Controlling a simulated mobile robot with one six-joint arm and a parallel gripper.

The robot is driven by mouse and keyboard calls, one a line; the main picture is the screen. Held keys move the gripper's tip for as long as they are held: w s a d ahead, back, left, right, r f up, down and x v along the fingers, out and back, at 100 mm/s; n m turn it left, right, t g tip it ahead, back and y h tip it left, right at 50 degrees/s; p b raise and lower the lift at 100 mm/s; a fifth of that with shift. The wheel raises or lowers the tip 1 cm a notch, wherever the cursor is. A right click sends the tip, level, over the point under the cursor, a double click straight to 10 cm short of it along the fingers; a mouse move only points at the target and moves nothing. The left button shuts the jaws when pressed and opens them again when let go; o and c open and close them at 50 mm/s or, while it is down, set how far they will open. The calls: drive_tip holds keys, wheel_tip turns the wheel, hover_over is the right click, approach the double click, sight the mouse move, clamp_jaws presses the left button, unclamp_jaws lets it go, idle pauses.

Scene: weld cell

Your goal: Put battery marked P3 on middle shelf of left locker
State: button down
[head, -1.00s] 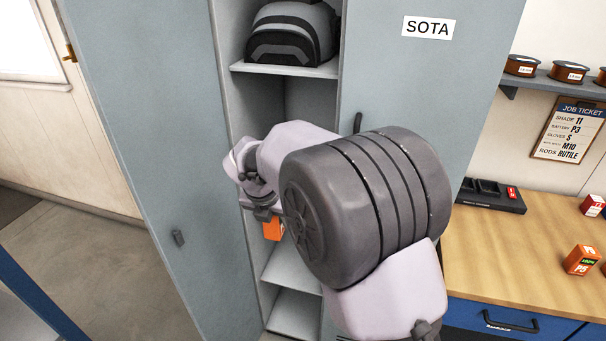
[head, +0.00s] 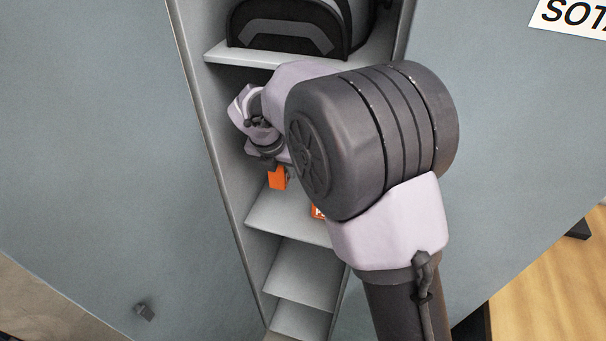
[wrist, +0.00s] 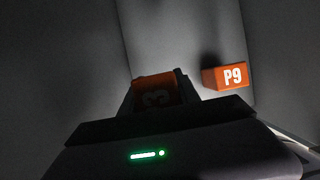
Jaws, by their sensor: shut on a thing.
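My gripper (head: 273,165) is inside the open locker, below the shelf with the bag. It is shut on an orange battery (head: 277,179). In the wrist view the held battery (wrist: 155,90) sits between the fingers and shows a "3"; the rest of its mark is dark or hidden. Under it is a grey shelf (head: 275,217); I cannot tell whether the battery touches it. A second orange battery, marked P9 (wrist: 228,76), stands right of the held one. In the head view P9 (head: 318,211) is partly hidden by my arm.
A black and grey bag (head: 290,28) fills the upper shelf (head: 235,55). Lower shelves (head: 300,288) look empty where visible. The locker's side walls are close on both sides. A closed door with a SOTA label (head: 570,12) is at right, and a wooden bench (head: 555,285) at lower right.

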sight(277, 181)
drive_tip(key=f+b, duration=0.1)
drive_tip(key=f, duration=0.2)
drive_tip(key=f+b, duration=0.1)
drive_tip(key=f, duration=0.2)
drive_tip(key=f+b, duration=0.2)
drive_tip(key=f, duration=0.1)
drive_tip(key=shift+s+f, duration=0.15)
drive_tip(key=shift+s, duration=0.15)
drive_tip(key=c, duration=0.9)
unclamp_jaws()
drive_tip(key=shift+w, duration=0.1)
drive_tip(key=p+v, duration=0.4)
drive_tip(key=v, duration=0.7)
drive_tip(key=shift+r+p, duration=0.4)
drive_tip(key=shift+r, duration=0.3)
